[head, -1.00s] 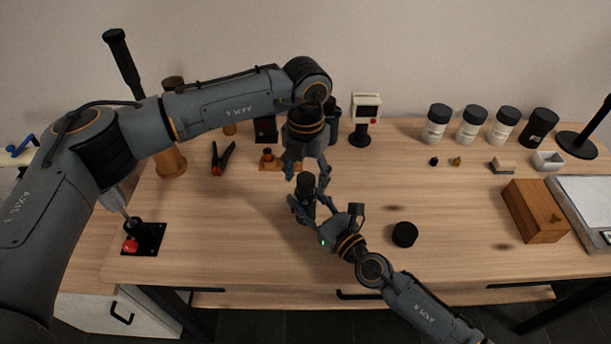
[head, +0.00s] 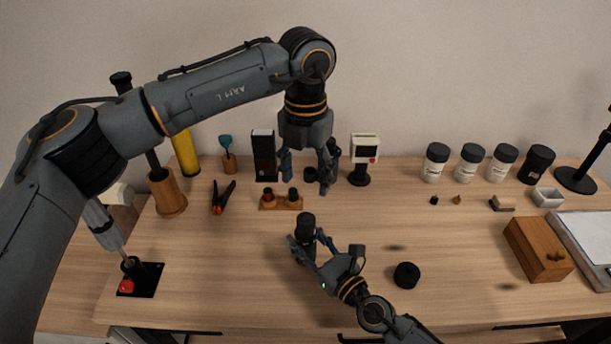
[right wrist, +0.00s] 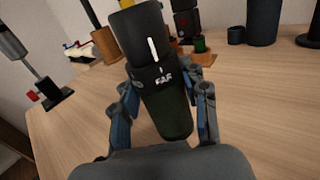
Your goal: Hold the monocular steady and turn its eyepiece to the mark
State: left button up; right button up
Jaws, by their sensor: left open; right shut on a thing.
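The black monocular (head: 305,229) stands upright above the table in the head view. My right gripper (head: 306,250) is shut on its lower body. In the right wrist view the monocular (right wrist: 166,112) has a dark green body and a black eyepiece (right wrist: 138,35) on top. A long white line on the eyepiece sits just above a short white mark on the collar, nearly in line with it. The letters below seem to read "FAR". My left gripper (head: 307,174) is open and empty, above and apart from the eyepiece, pointing down.
A wooden holder (head: 281,203) with small pieces, a red-and-black clamp (head: 222,197) and a white-faced device (head: 363,158) stand behind. A round black cap (head: 406,275) lies right of my right gripper. A wooden box (head: 538,249) is farther right.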

jog(key=o, duration=1.5)
jog(key=shift+c, duration=0.2)
